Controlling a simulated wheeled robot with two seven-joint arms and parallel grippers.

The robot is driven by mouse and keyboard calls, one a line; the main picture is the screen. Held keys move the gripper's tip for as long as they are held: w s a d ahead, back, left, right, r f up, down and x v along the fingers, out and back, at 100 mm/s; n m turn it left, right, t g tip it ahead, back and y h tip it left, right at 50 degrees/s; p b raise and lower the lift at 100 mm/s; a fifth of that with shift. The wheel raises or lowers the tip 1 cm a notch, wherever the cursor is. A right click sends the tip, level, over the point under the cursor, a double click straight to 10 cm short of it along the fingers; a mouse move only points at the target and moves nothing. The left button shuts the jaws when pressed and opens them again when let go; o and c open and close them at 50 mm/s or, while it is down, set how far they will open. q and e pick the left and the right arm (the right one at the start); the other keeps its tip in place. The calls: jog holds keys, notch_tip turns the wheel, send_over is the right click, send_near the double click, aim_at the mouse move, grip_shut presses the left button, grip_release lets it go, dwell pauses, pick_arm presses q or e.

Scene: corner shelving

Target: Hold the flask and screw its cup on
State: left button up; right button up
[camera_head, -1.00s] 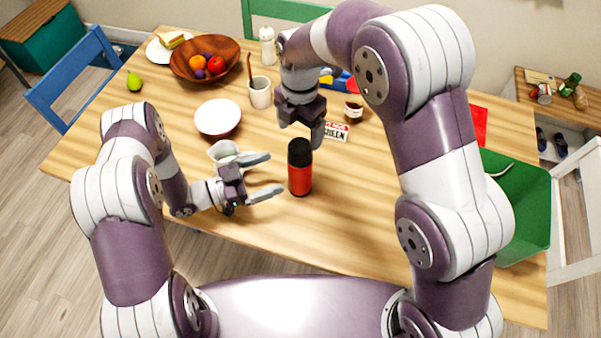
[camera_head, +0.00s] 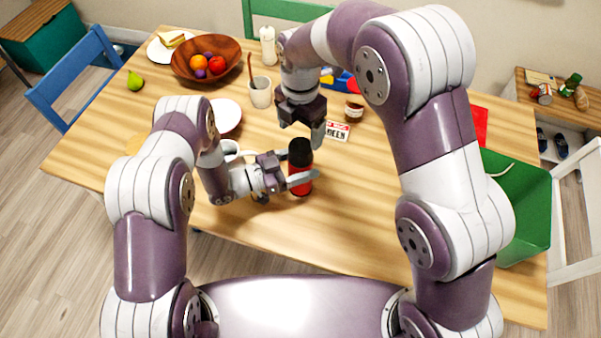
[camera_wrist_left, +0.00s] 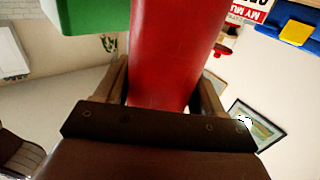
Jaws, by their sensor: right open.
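The red flask (camera_head: 305,187) with a black top (camera_head: 300,150) stands upright on the table. Whether the black top is the cup, and how tightly it sits, I cannot tell. My left gripper (camera_head: 300,168) has its fingers on either side of the red body, below the black top. In the left wrist view the red body (camera_wrist_left: 172,50) fills the space between the fingers; whether both press on it is unclear. My right gripper (camera_head: 301,130) is open and empty, pointing down just above and behind the flask in the picture.
A mug (camera_head: 260,93), a jar (camera_head: 354,107), a small sign (camera_head: 337,131) and a white-rimmed bowl (camera_head: 228,115) stand behind the flask. A wooden fruit bowl (camera_head: 184,75) is farther back. A green box (camera_head: 518,205) is at right. The table front is clear.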

aim_at(301, 145)
pick_arm(q)
grip_shut()
pick_arm(e)
jog(key=m, duration=0.7)
jog(key=shift+m, duration=0.3)
jog(key=m, duration=1)
jog(key=shift+f, duration=0.1)
notch_tip(301, 145, down, 8)
jog(key=shift+r, duration=0.1)
